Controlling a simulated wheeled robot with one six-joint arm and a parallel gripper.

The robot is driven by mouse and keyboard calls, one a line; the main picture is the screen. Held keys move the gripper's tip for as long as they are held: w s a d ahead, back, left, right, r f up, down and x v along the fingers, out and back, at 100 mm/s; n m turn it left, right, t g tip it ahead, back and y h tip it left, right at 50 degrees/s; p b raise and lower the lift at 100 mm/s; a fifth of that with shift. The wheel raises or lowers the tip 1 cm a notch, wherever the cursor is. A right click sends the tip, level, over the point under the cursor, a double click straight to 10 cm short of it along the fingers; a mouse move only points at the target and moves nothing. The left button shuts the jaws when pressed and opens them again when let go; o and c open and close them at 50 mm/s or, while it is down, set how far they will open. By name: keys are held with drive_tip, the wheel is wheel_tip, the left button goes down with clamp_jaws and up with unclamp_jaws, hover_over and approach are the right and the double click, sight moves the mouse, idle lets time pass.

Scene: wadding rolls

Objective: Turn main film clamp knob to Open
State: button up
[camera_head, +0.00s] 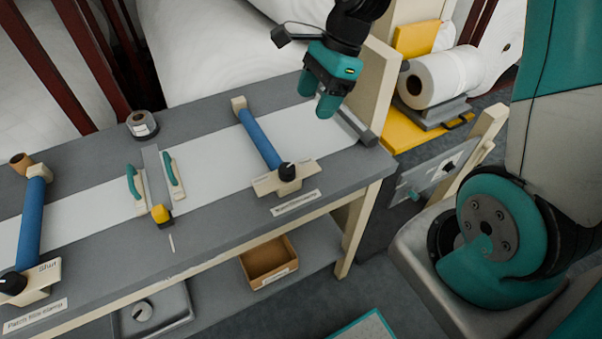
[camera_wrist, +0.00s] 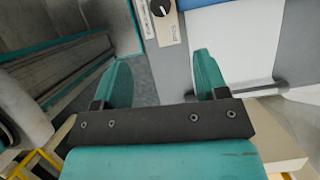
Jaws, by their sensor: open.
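The right-hand blue clamp bar (camera_head: 260,138) lies across the white film on the grey bench. Its black knob (camera_head: 287,171) sits on a cream plate at the bar's near end, beside a label strip too small to read surely. In the wrist view the knob (camera_wrist: 160,7) is at the top edge, partly cut off, with small lettering on the plate that seems to read "Shut". Which way the knob points is unclear. My gripper (camera_head: 316,99) has teal fingers, open and empty, above the bench's right end, up and right of the knob and apart from it.
A second blue clamp bar (camera_head: 31,223) with its own knob is at the left. A teal-handled tool (camera_head: 152,175) and a tape roll (camera_head: 142,124) lie between. A cream upright panel (camera_head: 367,90) stands at the bench's right end, near my gripper.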

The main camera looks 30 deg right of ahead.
sight(287, 168)
drive_tip(key=p+x, duration=0.2)
drive_tip(key=x, duration=1.5)
drive_tip(key=shift+s+f, duration=0.1)
drive_tip(key=shift+f, duration=0.15)
drive_tip(key=c, duration=0.9)
